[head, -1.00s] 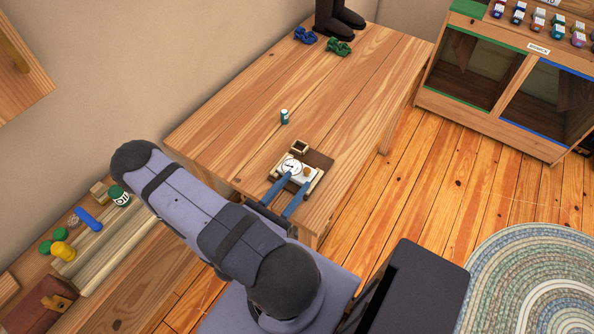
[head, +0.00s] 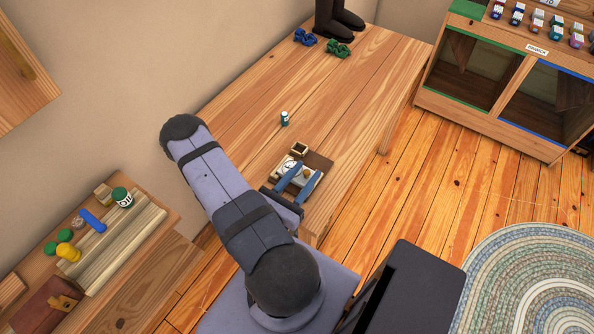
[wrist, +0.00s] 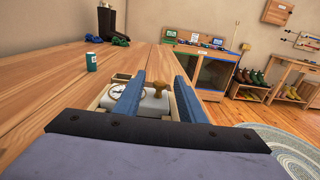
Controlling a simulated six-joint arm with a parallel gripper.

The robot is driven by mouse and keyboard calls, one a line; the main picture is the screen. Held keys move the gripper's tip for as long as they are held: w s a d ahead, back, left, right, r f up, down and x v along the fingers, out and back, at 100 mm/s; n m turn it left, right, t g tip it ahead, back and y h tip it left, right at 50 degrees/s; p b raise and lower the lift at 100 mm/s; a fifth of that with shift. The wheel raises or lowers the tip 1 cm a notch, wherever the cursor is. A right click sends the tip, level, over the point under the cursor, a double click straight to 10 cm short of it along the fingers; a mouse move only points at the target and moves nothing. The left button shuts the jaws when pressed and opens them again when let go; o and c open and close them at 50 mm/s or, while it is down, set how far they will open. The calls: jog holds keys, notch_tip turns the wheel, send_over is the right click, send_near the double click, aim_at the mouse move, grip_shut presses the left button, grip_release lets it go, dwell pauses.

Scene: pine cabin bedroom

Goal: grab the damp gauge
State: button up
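The damp gauge (head: 288,165) appears to be the white block with a round dial and a brown knob, in a light wooden holder (head: 274,178) near the table's end. In the wrist view the gauge (wrist: 153,106) shows its dial at left, partly behind the left finger, and its knob between the fingers. My gripper (head: 307,169) is open, its two blue fingers over the gauge, one on each side of the knob. I cannot tell whether they touch it. Nothing is held.
A small teal-and-white bottle (head: 284,118) stands farther back on the table (head: 340,100). Blue (head: 305,37) and green (head: 338,48) items lie near dark boots (head: 338,18) at the far end. A side bench (head: 130,250) holds jars and a blue item at left.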

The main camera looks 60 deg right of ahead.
jog(key=shift+d, duration=0.7)
grip_shut()
jog(key=shift+r, duration=0.15)
jog(key=shift+r+p, duration=1.2)
jog(key=shift+r, duration=3.7)
